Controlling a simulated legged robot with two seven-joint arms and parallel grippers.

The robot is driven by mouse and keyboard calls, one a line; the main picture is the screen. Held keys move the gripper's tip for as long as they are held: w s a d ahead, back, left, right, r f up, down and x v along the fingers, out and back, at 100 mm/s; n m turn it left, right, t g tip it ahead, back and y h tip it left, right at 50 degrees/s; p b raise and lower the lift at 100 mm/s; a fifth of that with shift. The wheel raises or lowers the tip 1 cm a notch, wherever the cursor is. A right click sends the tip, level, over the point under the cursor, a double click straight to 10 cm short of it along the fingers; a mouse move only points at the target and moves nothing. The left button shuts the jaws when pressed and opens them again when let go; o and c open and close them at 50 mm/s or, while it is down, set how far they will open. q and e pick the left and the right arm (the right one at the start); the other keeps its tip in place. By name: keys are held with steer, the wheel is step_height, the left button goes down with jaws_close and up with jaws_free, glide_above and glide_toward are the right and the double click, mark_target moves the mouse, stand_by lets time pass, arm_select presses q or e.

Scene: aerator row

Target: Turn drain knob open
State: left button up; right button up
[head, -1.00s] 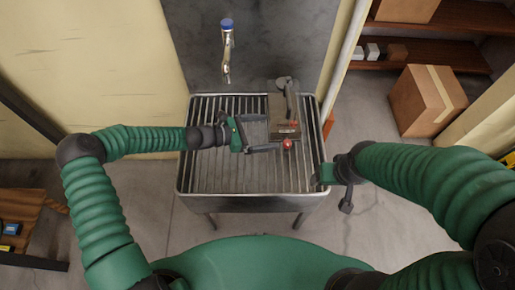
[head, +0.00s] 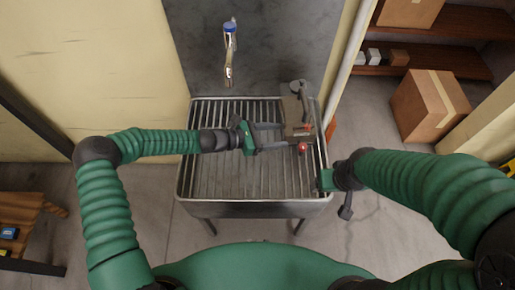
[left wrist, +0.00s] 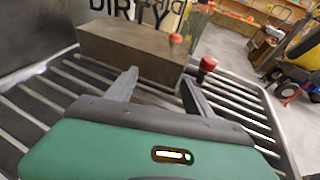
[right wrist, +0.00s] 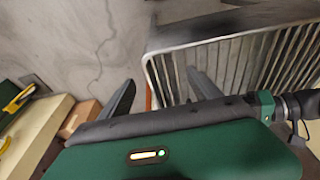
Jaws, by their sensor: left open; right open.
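A grey-brown box (head: 293,110) stands on the slatted sink top, near its right side. A red knob (head: 303,148) sticks out at its near side; it also shows in the left wrist view (left wrist: 207,65) on a dark stem. A second red button (left wrist: 176,38) sits on the box. Which one is the drain knob I cannot tell. My left gripper (head: 283,137) is open and empty, its fingers pointing at the box. In the left wrist view the knob stands just beyond the right fingertip. My right gripper (right wrist: 160,78) is open and empty beside the sink's right edge.
The metal sink (head: 215,208) has a slatted top, bare at left and front. A blue-topped faucet (head: 230,50) hangs at the back wall. A cardboard box (head: 430,105) and shelves (head: 440,50) stand at the right.

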arm_select(q)
jaws_close()
arm_select(e)
steer(key=shift+c, duration=0.4)
steer(key=shift+w+a+r, duration=0.1)
steer(key=shift+w+r, duration=0.05)
steer(key=shift+w, duration=0.1)
steer(key=shift+c, duration=1.2)
arm_select(q)
steer(key=shift+a, duration=0.1)
arm_select(e)
steer(key=w+a+r+m, duration=0.1)
steer(key=w+a+r, duration=0.1)
steer(key=w, duration=0.2)
steer(key=w+a+r+m+t+h, duration=0.1)
steer(key=w+a+r, duration=0.1)
steer(key=w, duration=0.2)
steer(key=w+a+r+m, duration=0.1)
steer(key=w+a+r, duration=0.1)
steer(key=w, duration=0.3)
steer(key=shift+a+r+m+t, duration=0.25)
steer(key=shift+a+m+t, duration=0.05)
steer(key=shift+a, duration=0.15)
steer(key=shift+c, duration=1.3)
glide_toward(301, 141)
steer(key=x, duration=0.5)
steer(key=shift+f, duration=0.15)
jaws_close()
